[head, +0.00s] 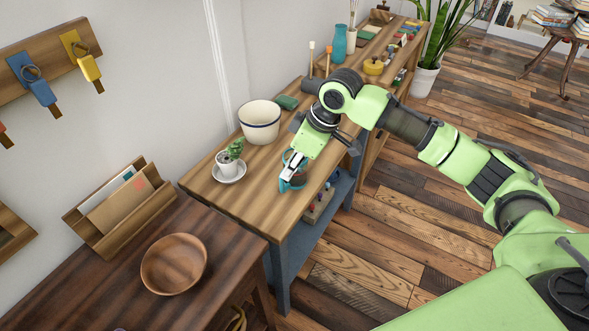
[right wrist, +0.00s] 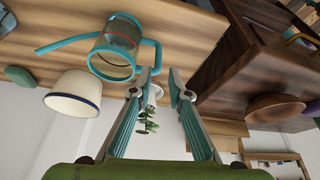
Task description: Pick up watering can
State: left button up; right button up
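The watering can (right wrist: 119,34) has a see-through body with teal rims, a long teal spout and a teal loop handle. It stands on the wooden workbench; in the head view its teal parts (head: 297,183) show around my right gripper, which hides much of it. My right gripper (head: 292,170) points down at the can. In the right wrist view its two fingers (right wrist: 159,71) are apart, with the tips at the handle. The handle's lower end lies by the left-hand finger; I cannot tell whether they touch. My left gripper is out of view.
A white pot with a blue rim (head: 260,122) and a small potted plant on a saucer (head: 229,172) stand close by on the bench. A green object (head: 287,102) lies behind. A wooden bowl (head: 174,264) and letter holder (head: 121,208) are on the darker cabinet.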

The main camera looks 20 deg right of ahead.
aim_at(282, 195)
jog(key=x, duration=0.4)
jog(key=shift+w+f, duration=0.15)
jog(key=shift+f, duration=0.2)
jog(key=shift+x, duration=1.15)
jog(key=shift+w+f, duration=0.1)
jog(key=shift+f, duration=0.1)
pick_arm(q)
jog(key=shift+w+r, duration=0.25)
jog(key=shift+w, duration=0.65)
pick_arm(e)
grip_shut()
